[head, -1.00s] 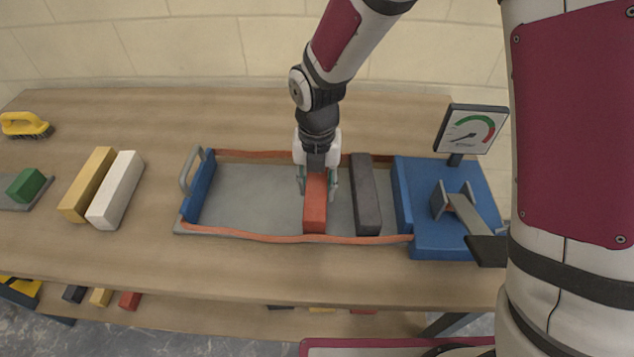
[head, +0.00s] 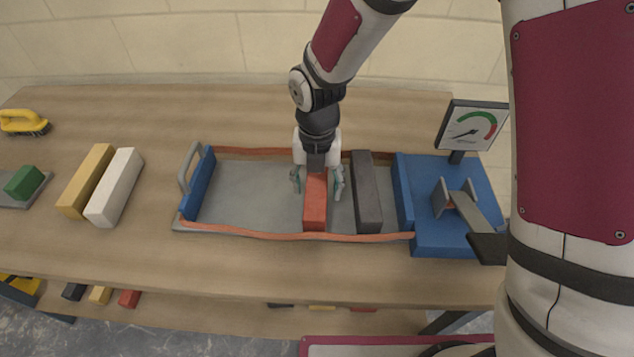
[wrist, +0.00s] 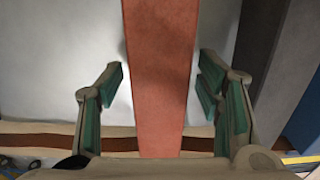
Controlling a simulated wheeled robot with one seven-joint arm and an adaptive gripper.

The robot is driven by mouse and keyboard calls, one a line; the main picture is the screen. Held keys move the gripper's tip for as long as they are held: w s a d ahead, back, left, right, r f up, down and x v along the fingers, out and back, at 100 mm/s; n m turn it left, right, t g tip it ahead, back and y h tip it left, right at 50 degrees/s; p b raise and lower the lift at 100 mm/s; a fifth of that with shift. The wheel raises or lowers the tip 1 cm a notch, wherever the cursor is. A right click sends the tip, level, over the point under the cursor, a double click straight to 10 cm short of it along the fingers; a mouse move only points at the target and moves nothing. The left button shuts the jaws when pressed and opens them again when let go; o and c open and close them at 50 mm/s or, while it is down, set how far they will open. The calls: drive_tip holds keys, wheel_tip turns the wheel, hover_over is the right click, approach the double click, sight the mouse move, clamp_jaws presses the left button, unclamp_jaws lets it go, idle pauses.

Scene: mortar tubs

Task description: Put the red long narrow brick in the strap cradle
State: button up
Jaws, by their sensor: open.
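The red long narrow brick (head: 315,207) lies in the strap cradle (head: 250,228), a grey tray with orange straps along its long sides and a blue end wall at left. The brick is left of a dark grey brick and lies parallel to it. My gripper (head: 317,186) is open over the far part of the red brick, one finger on each side. In the wrist view the red brick (wrist: 160,75) runs between the spread green-padded fingers, with a gap on both sides.
The dark grey brick (head: 366,195) lies in the cradle near a blue block with a clamp (head: 440,230) and a dial gauge (head: 472,130). Yellow (head: 87,180) and white (head: 115,188) bricks, a green brick (head: 24,183) and a yellow brush (head: 22,122) stand left. The cradle's left part is empty.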

wheel_tip(320, 180, up, 12)
idle(0.6)
drive_tip(key=s+d+r+m+t+p, duration=0.25)
drive_tip(key=s+d+r+m, duration=0.55)
drive_tip(key=d+r+m, duration=0.6)
drive_tip(key=s+d+r+m+t+p, duration=0.1)
drive_tip(key=s+d+m, duration=0.2)
drive_tip(key=s+m, duration=0.4)
drive_tip(key=s+d+r+m+p, duration=0.2)
drive_tip(key=s+m, duration=0.5)
drive_tip(key=m, duration=0.7)
drive_tip(key=shift+s+d+r+m+t, duration=0.25)
drive_tip(key=shift+d+m+t, duration=0.1)
drive_tip(key=shift+d, duration=0.35)
